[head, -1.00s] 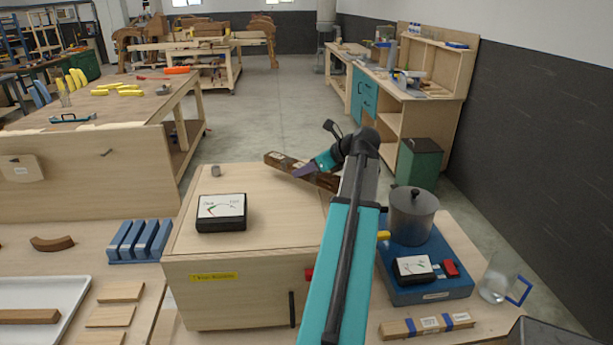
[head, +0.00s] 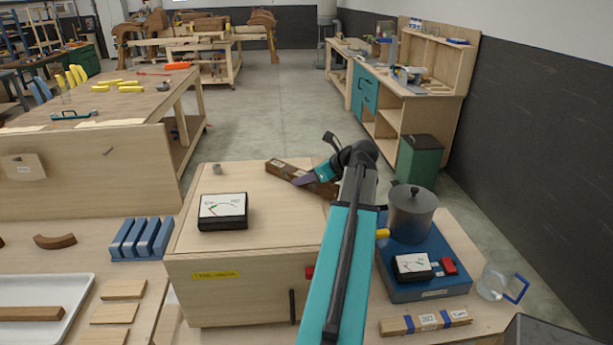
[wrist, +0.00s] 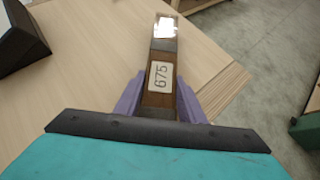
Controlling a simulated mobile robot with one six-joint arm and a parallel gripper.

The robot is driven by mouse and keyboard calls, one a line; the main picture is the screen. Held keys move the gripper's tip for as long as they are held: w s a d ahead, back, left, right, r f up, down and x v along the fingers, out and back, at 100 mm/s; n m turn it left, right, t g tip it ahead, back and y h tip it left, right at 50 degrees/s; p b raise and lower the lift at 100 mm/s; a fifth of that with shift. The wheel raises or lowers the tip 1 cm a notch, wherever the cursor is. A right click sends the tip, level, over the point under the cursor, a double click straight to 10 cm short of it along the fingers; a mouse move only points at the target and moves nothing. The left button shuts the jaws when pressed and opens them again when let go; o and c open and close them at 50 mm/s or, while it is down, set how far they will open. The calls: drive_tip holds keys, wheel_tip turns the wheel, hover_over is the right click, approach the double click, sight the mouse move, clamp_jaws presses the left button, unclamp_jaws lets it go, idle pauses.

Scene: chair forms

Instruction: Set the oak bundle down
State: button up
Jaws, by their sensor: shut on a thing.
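My gripper (head: 303,181) is shut on the oak bundle (head: 283,171), a dark brown bar with pale labels. In the head view the bundle lies slantwise over the far right part of the steam box's pale wooden top (head: 262,230). In the wrist view the purple fingers of my gripper (wrist: 160,88) clasp the bundle (wrist: 160,55) from both sides, and a label reads 675. The bundle is very near the top; I cannot tell whether it touches. Its near end is hidden by my gripper.
A black-framed meter (head: 222,210) and a small grey cylinder (head: 217,169) sit on the box top, left of the bundle. A pot (head: 411,215) stands on a blue unit (head: 430,288) at right. Another bundle with blue bands (head: 425,323) lies in front. The middle of the box top is clear.

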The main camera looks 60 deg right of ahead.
drive_tip(key=shift+f, duration=0.1)
drive_tip(key=o, duration=1.3)
drive_tip(key=shift+c, duration=0.2)
wheel_tip(320, 180, up, 8)
drive_tip(key=f+b, duration=0.1)
drive_tip(key=b, duration=0.2)
hover_over(331, 186)
drive_tip(key=shift+a+r, duration=0.1)
drive_tip(key=shift+r, duration=0.15)
